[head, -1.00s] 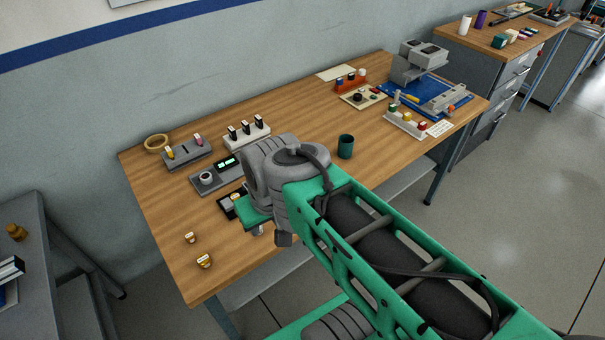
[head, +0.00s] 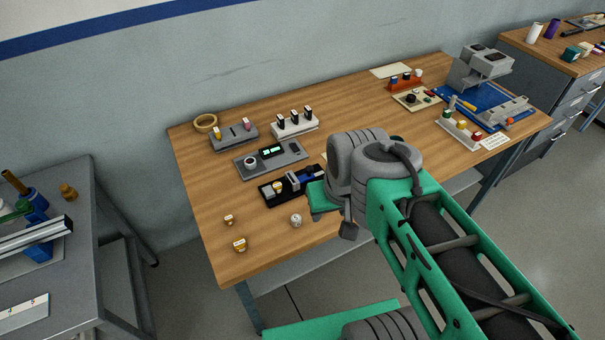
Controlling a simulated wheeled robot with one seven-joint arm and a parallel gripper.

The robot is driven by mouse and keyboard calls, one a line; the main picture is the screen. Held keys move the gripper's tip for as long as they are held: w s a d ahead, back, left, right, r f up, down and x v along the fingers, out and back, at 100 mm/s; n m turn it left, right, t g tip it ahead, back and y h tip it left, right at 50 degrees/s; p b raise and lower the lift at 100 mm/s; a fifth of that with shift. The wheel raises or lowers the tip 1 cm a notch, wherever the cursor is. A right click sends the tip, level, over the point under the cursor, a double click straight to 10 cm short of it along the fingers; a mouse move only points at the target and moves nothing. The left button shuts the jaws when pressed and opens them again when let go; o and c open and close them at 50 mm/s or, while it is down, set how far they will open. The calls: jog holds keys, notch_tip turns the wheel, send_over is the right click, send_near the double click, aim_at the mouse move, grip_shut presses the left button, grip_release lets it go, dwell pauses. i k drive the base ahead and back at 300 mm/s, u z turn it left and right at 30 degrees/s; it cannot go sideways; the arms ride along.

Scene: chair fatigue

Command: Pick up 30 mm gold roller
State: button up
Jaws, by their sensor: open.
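Two small gold rollers with white labels stand at the near left of the wooden table: one (head: 229,220) farther back, the other (head: 239,244) nearer the front edge. A silver-topped roller (head: 296,220) stands to their right. Another gold piece (head: 278,187) sits in a black fixture (head: 267,198) behind them. The labels are too small to read, so I cannot tell which roller is 30 mm. My arm's wrist is right of the rollers, over the table's front part. My gripper's fingers cannot be made out; nothing held shows.
Behind the rollers are a grey gauge unit (head: 245,162), a white rack (head: 295,129), a grey block (head: 232,141) and a tape ring (head: 205,122). A grey bench (head: 85,240) stands at left. The table's left front is mostly bare.

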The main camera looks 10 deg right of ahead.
aim_at(277, 187)
jog(key=u, duration=0.25)
jog(key=k, duration=0.5)
jog(key=u, duration=1.95)
jog(key=i, duration=1.25)
jog(key=z, duration=0.3)
